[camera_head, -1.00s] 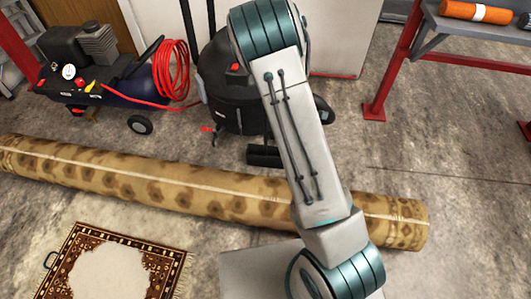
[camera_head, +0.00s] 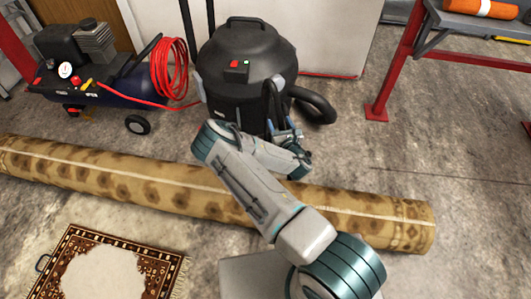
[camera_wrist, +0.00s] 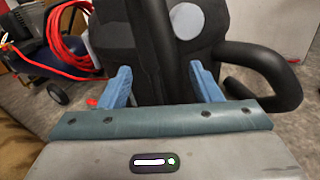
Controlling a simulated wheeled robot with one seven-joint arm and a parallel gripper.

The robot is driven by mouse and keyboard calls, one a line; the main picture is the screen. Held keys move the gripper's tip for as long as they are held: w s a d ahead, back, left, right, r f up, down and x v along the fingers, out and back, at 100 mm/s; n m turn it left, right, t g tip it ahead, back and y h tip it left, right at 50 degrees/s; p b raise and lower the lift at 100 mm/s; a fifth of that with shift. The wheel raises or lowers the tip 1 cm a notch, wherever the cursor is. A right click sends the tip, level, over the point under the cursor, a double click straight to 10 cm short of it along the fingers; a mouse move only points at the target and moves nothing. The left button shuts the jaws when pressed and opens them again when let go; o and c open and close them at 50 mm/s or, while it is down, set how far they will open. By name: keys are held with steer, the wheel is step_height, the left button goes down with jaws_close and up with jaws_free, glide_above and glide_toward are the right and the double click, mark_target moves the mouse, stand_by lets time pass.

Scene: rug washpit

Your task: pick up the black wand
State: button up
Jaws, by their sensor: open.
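The black wand (camera_wrist: 152,45) is a dark tube standing upright in front of the black vacuum in the wrist view. In the head view a narrow part of the wand (camera_head: 271,104) shows in front of the vacuum's right side. My gripper (camera_wrist: 162,84) is open, its two blue fingers spread on either side of the wand in the picture. I cannot tell how deep the wand lies between them. In the head view my gripper (camera_head: 287,134) is close to the wand, and my arm hides the wand's lower end.
The black vacuum (camera_head: 232,90) stands behind the wand, with a thick hose (camera_head: 315,103) at its right. A rolled rug (camera_head: 120,180) lies across the floor beneath my arm. A compressor (camera_head: 85,70) with a red hose is at the left; a red-legged bench (camera_head: 398,68) is at the right.

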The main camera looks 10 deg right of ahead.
mark_target(267, 110)
steer(key=shift+n+y, duration=0.5)
steer(key=shift+n, duration=0.2)
steer(key=w, duration=0.2)
steer(key=w+a+b, duration=0.1)
steer(key=w, duration=0.2)
steer(key=w+a+b, duration=0.1)
steer(key=w, duration=0.2)
steer(key=shift+f, duration=0.4)
steer(key=w, duration=0.1)
steer(key=w+a+b, duration=0.1)
steer(key=w, duration=0.1)
steer(key=w+b, duration=0.1)
steer(key=shift+w+a+f, duration=0.2)
steer(key=shift+a+f, duration=0.1)
steer(key=shift+f, duration=0.1)
steer(key=shift+w+r, duration=0.1)
steer(key=shift+w, duration=0.3)
steer(key=c, duration=1.1)
